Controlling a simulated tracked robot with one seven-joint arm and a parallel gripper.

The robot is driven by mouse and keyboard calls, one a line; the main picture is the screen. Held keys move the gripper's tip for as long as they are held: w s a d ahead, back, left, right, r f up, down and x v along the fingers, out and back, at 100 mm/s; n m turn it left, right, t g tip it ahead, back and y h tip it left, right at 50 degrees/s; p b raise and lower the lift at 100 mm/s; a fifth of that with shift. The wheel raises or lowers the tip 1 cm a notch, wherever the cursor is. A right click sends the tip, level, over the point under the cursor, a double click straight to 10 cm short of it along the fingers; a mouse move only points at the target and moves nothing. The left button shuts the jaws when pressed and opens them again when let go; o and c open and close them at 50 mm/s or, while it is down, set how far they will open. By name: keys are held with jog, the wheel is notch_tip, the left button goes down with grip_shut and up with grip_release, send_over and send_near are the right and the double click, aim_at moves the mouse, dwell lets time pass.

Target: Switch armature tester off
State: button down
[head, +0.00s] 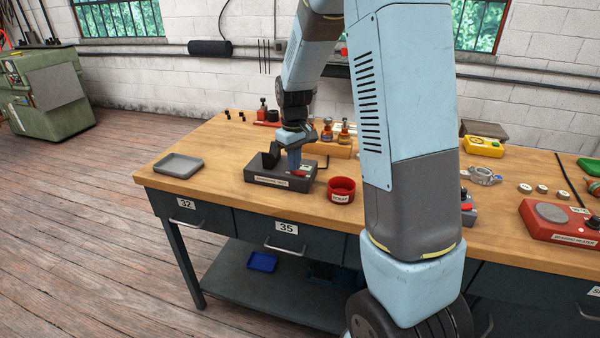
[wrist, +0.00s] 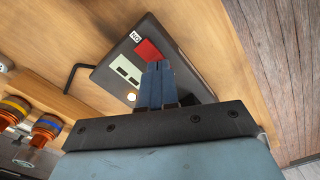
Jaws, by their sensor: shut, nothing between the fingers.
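The armature tester (head: 262,179) is a dark grey box near the front left of the bench, with a label on its front. In the wrist view its top (wrist: 178,62) carries a red switch (wrist: 148,50) beside a small white "ON" label (wrist: 136,37), two pale windows (wrist: 128,70) and a small bright lamp (wrist: 131,97) that looks lit. My gripper (head: 295,166) points down over the tester. In the wrist view its fingers (wrist: 158,68) are together and empty, with tips close to the red switch. I cannot tell whether they touch it.
A red round bin (head: 341,190) stands just right of the tester, and a grey tray (head: 179,165) lies to its left. A black hex key (wrist: 88,72) lies behind it. Orange-topped parts (head: 345,133) sit on a wooden block. Bare bench (head: 222,150) lies between tray and tester.

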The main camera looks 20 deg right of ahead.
jog(key=shift+f, duration=0.25)
jog(key=shift+r, duration=3.55)
jog(key=s+r+m+t, duration=0.2)
jog(key=s+r+t, duration=0.1)
jog(key=s+r, duration=0.9)
jog(key=s+r+m+t, duration=0.1)
jog(key=s+m+t, duration=0.1)
jog(key=s, duration=1.4)
jog(key=shift+d+r+m+t, duration=0.15)
jog(key=shift+d+m+t, duration=0.15)
jog(key=shift+m, duration=0.1)
